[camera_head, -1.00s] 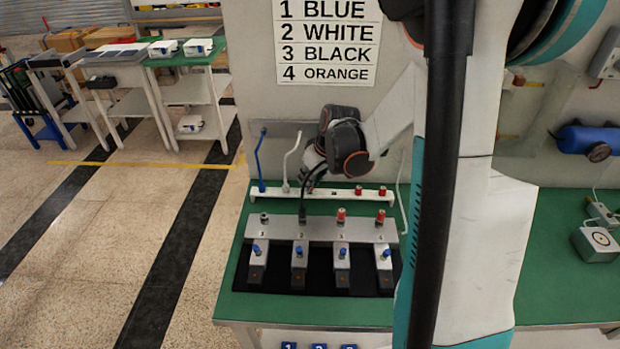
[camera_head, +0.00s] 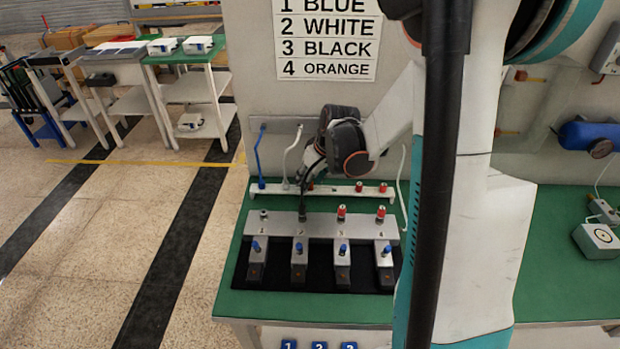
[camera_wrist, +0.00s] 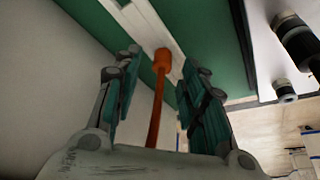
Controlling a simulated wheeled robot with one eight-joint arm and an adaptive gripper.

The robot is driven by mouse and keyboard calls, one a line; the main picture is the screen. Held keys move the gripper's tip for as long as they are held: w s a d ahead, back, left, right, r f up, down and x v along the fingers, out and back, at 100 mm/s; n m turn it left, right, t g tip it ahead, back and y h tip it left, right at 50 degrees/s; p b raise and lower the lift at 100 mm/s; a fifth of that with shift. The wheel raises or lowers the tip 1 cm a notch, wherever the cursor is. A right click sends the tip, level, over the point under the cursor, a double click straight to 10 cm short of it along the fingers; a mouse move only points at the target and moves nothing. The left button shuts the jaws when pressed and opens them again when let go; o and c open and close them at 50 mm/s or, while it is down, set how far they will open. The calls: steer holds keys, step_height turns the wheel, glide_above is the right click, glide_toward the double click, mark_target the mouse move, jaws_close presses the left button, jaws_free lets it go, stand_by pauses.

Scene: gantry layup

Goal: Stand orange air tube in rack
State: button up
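The orange air tube (camera_wrist: 156,105) runs between my gripper's fingers in the wrist view. Its thicker orange end (camera_wrist: 162,62) is at the white rack bar (camera_wrist: 142,22); I cannot tell how deeply it is seated. My gripper (camera_wrist: 162,72) has its teal-padded fingers apart, with a gap on each side of the tube. In the head view my wrist covers the orange tube. The rack (camera_head: 340,190) stands behind the manifold, with the blue tube (camera_head: 258,155) and the white tube (camera_head: 290,158) upright at its left end.
The grey manifold (camera_head: 320,228) has numbered ports, red fittings and blue-topped valves on a black mat. A sign (camera_head: 326,40) lists blue, white, black, orange. A second white tube (camera_head: 403,180) hangs at right. The green table (camera_head: 290,308) is clear in front of the mat.

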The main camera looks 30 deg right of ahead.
steer(key=v, duration=1.2)
steer(key=shift+w, duration=0.15)
